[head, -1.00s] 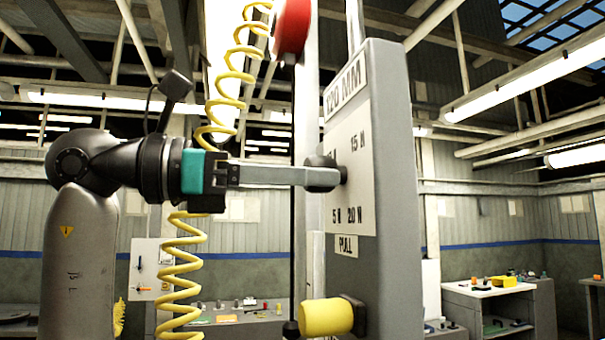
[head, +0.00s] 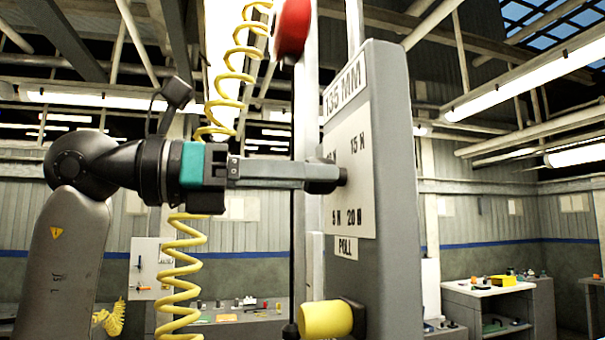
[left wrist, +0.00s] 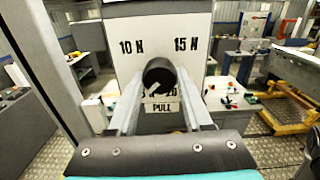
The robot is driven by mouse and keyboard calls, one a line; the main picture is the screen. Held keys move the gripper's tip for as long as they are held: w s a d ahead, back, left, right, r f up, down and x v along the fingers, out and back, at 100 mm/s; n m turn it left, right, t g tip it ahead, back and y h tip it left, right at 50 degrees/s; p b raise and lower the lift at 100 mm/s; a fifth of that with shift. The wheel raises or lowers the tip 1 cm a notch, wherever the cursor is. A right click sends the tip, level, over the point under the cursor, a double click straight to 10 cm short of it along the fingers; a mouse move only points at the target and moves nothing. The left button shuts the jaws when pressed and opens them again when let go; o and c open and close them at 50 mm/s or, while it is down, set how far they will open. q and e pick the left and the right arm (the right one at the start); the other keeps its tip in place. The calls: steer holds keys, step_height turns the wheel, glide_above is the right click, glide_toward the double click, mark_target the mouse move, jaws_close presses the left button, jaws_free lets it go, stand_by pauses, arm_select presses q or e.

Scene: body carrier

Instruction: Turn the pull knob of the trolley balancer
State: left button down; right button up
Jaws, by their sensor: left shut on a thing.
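The trolley balancer is a tall grey column (head: 395,200) with a white dial plate marked 15 N, 5 N and 20 N and a PULL label (head: 346,247) below. Its dark round pull knob (head: 341,176) sticks out from the plate. My left gripper (head: 322,174) reaches in level from the left and is shut on the knob, its fingertips partly hiding it. In the left wrist view, the knob (left wrist: 160,73) sits between the two fingers, with a small light mark on its face. The top sign (head: 344,92) reads 135 MM. My right gripper is not in view.
A yellow cylinder (head: 325,320) juts out low on the column. A red round part (head: 291,28) and a coiled yellow hose (head: 180,270) hang near my left arm. Workbenches (head: 490,305) with small items stand farther back.

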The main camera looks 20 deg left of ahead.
arm_select(q)
steer(key=shift+n, duration=0.4)
steer(key=shift+c, duration=1.6)
jaws_free()
steer(key=b+v, duration=0.3)
steer(key=v, duration=1.2)
steer(key=shift+s, duration=0.1)
